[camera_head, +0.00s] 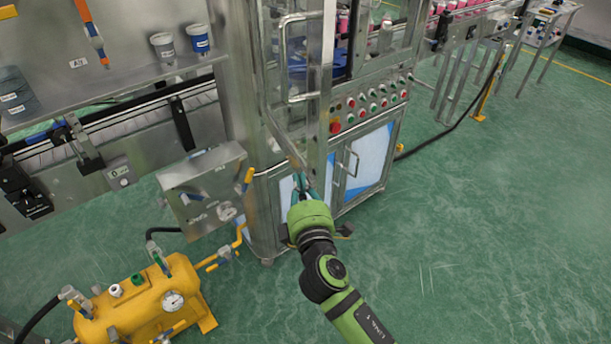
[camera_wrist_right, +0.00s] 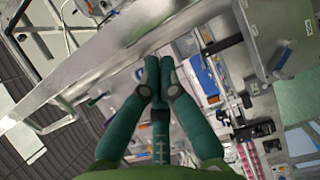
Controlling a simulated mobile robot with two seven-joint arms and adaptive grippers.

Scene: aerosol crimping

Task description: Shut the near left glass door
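The near left glass door (camera_head: 326,90) is a clear panel in a metal frame on the front of the steel machine. It stands swung out from the machine, with a bar handle (camera_head: 285,58) on it. My right gripper (camera_head: 301,180) is just below the door's lower corner. In the wrist view its green fingers (camera_wrist_right: 159,66) are together with nothing seen between them. The door's metal frame (camera_wrist_right: 85,65) runs slantwise close by the fingertips there; I cannot tell whether they touch it. My left gripper is not in view.
A control panel with coloured buttons (camera_head: 372,107) and lower cabinet doors (camera_head: 368,160) are right of the gripper. A steel box (camera_head: 205,190) and a yellow tank (camera_head: 140,302) stand at left. The green floor (camera_head: 480,230) at right is clear.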

